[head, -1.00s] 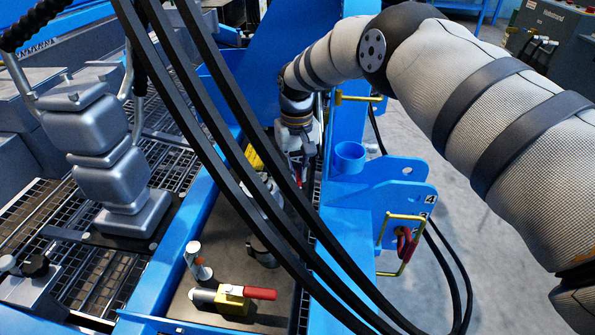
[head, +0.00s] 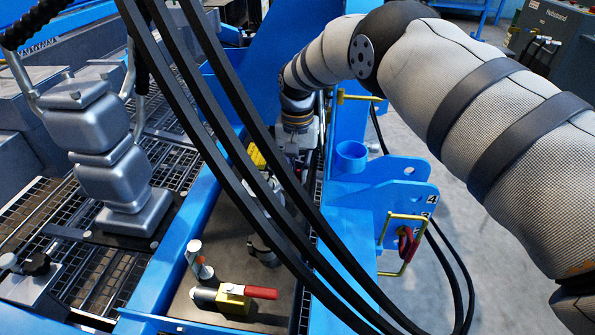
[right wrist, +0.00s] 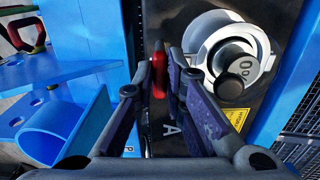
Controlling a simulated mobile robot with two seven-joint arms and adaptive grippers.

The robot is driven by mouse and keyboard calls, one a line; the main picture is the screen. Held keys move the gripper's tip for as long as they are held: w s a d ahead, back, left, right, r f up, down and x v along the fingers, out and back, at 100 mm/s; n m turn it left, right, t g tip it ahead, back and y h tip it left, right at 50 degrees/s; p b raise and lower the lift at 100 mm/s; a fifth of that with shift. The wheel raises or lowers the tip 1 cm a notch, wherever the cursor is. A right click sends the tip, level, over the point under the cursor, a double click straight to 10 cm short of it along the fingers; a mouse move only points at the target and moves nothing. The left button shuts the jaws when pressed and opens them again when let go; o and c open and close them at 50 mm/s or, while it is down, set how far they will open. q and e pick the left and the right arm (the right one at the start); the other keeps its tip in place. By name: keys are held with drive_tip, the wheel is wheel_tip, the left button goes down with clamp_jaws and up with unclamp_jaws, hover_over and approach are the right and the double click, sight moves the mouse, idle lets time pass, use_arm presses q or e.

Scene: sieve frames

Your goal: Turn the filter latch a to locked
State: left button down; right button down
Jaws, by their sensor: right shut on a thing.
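The latch's red handle (right wrist: 159,82) stands between the fingertips of my right gripper (right wrist: 160,72) in the right wrist view. The gripper is shut on it. A dark plate with a letter A lies just below the handle. The latch body is mostly hidden by the fingers, so I cannot tell its setting. In the head view my right gripper (head: 297,140) reaches down into the blue frame, partly behind black hoses, and the held handle is not visible there. My left gripper is not in view.
A round white-and-black knob (right wrist: 235,62) sits right of the handle. A yellow block with a red lever (head: 260,292) stands at the near end. Black hoses (head: 225,130) cross the frame.

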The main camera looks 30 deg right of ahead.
sight(297, 176)
drive_tip(key=c, duration=1.6)
unclamp_jaws()
drive_tip(key=shift+c, duration=0.2)
wheel_tip(297, 176, up, 12)
drive_tip(key=shift+r, duration=0.15)
